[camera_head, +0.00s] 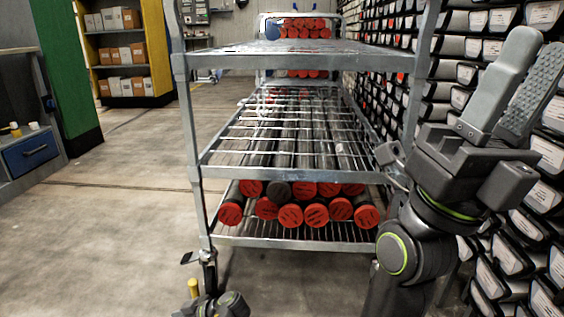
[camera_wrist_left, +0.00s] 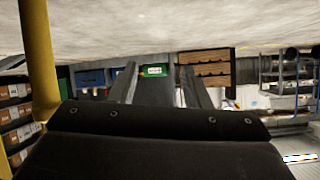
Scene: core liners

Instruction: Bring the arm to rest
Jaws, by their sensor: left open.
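My right arm stands at the right of the head view, and its gripper (camera_head: 528,62) points upward. Its two grey fingers are apart with a ribbed pad showing, and nothing is between them. Only a dark part of my left arm shows at the bottom edge of the head view. In the left wrist view, my left gripper (camera_wrist_left: 160,86) has its two fingers spread apart with nothing between them. That view is upside down, with the floor at the top.
A metal shelf cart (camera_head: 290,175) stands close ahead, with red-capped core liners (camera_head: 316,213) on its lower shelf. A wall of stacked liners (camera_head: 390,60) runs along the right, close behind my right arm. Bare floor (camera_head: 110,225) lies left. A yellow post (camera_wrist_left: 40,60) stands near my left gripper.

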